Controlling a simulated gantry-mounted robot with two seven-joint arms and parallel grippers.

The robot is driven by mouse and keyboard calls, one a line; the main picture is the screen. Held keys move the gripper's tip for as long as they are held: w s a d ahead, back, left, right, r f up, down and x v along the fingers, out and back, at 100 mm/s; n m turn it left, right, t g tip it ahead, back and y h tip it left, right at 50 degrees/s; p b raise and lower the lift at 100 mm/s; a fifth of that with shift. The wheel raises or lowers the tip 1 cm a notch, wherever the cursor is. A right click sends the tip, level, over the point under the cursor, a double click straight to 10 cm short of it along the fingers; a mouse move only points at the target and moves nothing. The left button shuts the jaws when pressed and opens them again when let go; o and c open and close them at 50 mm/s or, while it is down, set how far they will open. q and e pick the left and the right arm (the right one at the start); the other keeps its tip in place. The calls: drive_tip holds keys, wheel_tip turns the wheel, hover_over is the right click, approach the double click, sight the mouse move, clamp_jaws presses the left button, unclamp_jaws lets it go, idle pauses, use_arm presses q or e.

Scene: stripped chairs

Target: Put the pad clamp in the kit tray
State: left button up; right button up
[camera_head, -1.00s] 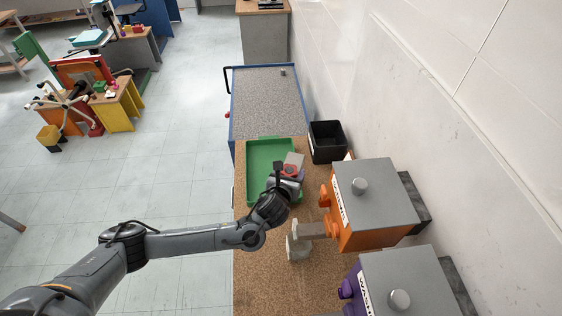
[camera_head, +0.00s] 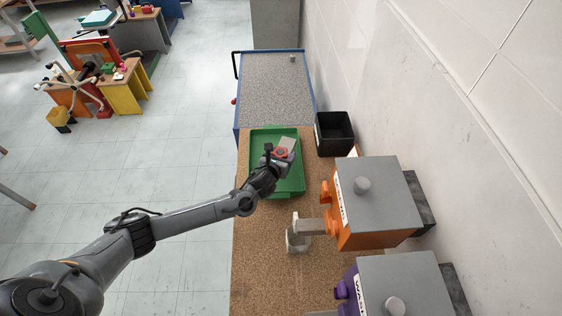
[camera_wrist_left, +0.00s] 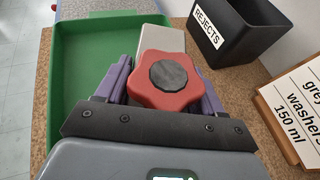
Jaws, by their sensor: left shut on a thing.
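The pad clamp, with a red star-shaped knob (camera_wrist_left: 168,80) and a pale grey body (camera_head: 288,143), is in my left gripper (camera_head: 277,157). In the left wrist view the purple fingers of the left gripper (camera_wrist_left: 162,88) are shut on it, one on each side of the knob. The green kit tray (camera_head: 260,139) lies on the cork-coloured bench, and the clamp is over its right part in the head view. The tray (camera_wrist_left: 75,65) also fills the left of the wrist view. Gripper and clamp hide part of it; the clamp's height above its floor is unclear. My right gripper is out of view.
A black rejects bin (camera_head: 334,134) stands right of the tray. An orange dispenser (camera_head: 375,200) and a purple-fronted one (camera_head: 400,285) line the wall side. A grey-topped blue cart (camera_head: 275,85) adjoins the bench's far end.

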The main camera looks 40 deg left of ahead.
use_arm(q)
drive_tip(key=shift+w+a+f, duration=0.1)
drive_tip(key=shift+a+f, duration=0.1)
drive_tip(key=shift+f, duration=1.85)
drive_tip(key=o, duration=1.7)
drive_tip(key=shift+f, duration=0.15)
drive_tip(key=shift+c, duration=0.2)
drive_tip(key=shift+s+d+r, duration=0.2)
drive_tip(key=shift+s+r, duration=0.2)
drive_tip(key=shift+s, duration=0.15)
drive_tip(key=p+v, duration=0.1)
drive_tip(key=v, duration=0.8)
drive_tip(key=shift+s, duration=0.2)
drive_tip(key=shift+s+d+r, duration=0.25)
drive_tip(key=shift+s+r, duration=0.05)
drive_tip(key=shift+s, duration=0.3)
